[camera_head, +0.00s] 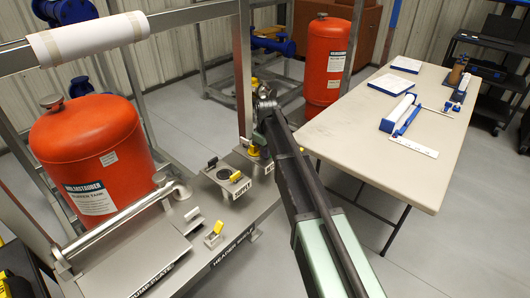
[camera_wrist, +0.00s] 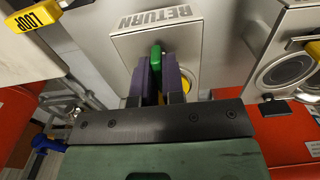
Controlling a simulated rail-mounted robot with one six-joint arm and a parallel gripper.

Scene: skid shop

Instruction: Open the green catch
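The green catch (camera_wrist: 156,58) shows in the wrist view, in front of the grey housing marked RETURN (camera_wrist: 155,36). The two purple fingers of my gripper (camera_wrist: 157,70) stand on either side of it, and no clear gap shows between them and its sides. The gripper looks shut on the catch. The fingers hide its lower part. In the head view my gripper (camera_head: 258,142) is at the right end of the skid bench, by the RETURN housing. The catch cannot be made out there.
A yellow round part (camera_wrist: 187,82) shows behind the right finger. A yellow LOOP handle (camera_wrist: 36,15) is at upper left in the wrist view. The SUPPLY housing (camera_head: 226,178) is left of my gripper. A frame post (camera_head: 242,70) rises close by; red tanks (camera_head: 88,150) stand behind.

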